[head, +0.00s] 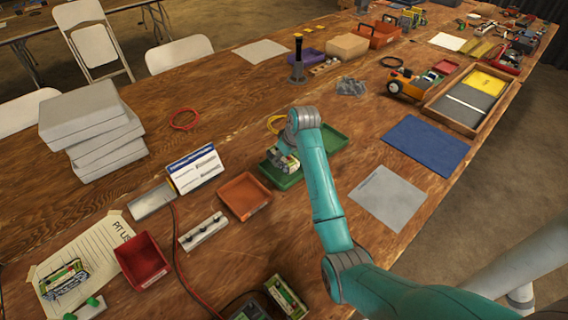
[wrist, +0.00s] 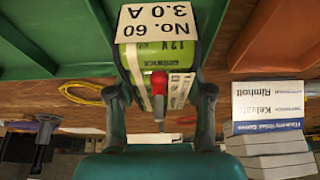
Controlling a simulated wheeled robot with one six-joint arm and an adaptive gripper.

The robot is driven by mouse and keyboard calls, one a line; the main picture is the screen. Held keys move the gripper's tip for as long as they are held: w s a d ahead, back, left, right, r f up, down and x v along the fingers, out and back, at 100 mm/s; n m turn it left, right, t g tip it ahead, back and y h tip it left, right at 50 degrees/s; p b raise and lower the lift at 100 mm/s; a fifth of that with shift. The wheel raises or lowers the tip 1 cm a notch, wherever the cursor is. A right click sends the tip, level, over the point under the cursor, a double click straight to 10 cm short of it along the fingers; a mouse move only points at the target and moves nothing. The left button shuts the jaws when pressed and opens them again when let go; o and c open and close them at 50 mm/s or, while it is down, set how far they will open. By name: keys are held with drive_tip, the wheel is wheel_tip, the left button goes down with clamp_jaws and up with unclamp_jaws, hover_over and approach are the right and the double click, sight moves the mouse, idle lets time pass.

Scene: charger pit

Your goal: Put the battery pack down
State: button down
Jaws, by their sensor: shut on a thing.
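My gripper (head: 284,152) is over the green tray (head: 334,139) near the middle of the table. In the wrist view its two dark fingers (wrist: 158,105) close on the sides of a battery pack (wrist: 158,58). The pack is green and white, with an upside-down label reading "No. 60 3.0 A" and a red piece on its near face. In the head view the pack (head: 287,164) is partly hidden by my arm. I cannot tell whether its underside touches the tray.
An orange tray (head: 244,197) lies beside the green one, with a propped sign (head: 196,169) behind. Other packs lie on a paper sheet (head: 104,243) and at the bottom (head: 286,297). A yellow cord (head: 274,124) lies behind the green tray. Grey boxes (head: 85,115) stand left.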

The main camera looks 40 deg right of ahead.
sight(283, 164)
drive_tip(key=shift+f, duration=1.9)
drive_tip(key=shift+f, duration=0.1)
drive_tip(key=shift+c, duration=2.2)
unclamp_jaws()
drive_tip(key=shift+f, duration=0.1)
drive_tip(key=v, duration=1.2)
drive_tip(key=shift+s, duration=0.15)
